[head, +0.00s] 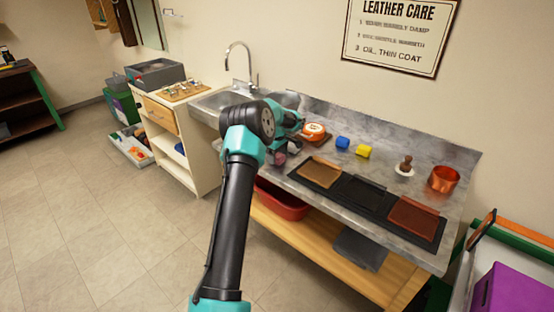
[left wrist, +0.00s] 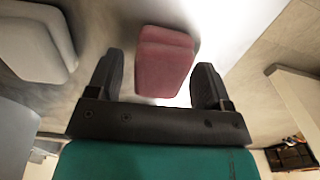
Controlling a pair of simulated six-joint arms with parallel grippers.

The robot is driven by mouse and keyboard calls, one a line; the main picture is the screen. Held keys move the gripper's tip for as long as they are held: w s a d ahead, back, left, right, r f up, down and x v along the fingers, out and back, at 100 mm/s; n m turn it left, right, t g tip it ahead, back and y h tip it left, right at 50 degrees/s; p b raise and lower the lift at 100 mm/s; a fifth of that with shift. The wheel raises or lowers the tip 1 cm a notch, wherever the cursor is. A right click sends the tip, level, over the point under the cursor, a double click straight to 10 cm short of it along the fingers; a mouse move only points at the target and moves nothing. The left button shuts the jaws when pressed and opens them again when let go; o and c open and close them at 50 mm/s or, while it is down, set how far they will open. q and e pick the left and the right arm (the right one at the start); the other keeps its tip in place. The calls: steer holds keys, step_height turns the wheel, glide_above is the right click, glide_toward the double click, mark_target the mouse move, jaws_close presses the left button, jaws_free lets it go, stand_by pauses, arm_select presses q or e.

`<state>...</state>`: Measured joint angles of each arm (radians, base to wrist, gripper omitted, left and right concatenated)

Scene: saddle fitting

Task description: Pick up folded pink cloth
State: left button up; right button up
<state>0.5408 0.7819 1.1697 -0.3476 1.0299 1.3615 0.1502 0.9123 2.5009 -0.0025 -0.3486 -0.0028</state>
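The folded pink cloth (left wrist: 163,58) lies on the grey counter in the left wrist view. It shows as a dull red-pink block beyond and between my finger tips. In the head view only a small pinkish part (head: 279,160) shows beneath my left wrist. My left gripper (left wrist: 159,72) is open, with a dark finger on each side of the cloth's near end and gaps between. Whether the fingers reach down beside the cloth is unclear. In the head view my own wrist hides most of this gripper. My right gripper is not in view.
A pale grey rounded block (left wrist: 38,40) lies left of the cloth. The sink (head: 218,101) is behind.

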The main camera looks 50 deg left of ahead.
arm_select(q)
steer(key=c, duration=0.8)
steer(key=shift+r, duration=0.1)
steer(key=shift+r, duration=1.75)
steer(key=s+d, duration=0.3)
steer(key=d, duration=0.1)
steer(key=s+d+r, duration=0.1)
steer(key=s+d, duration=0.6)
steer(key=d, duration=0.1)
steer(key=shift+s+r, duration=0.15)
steer(key=shift+s, duration=0.15)
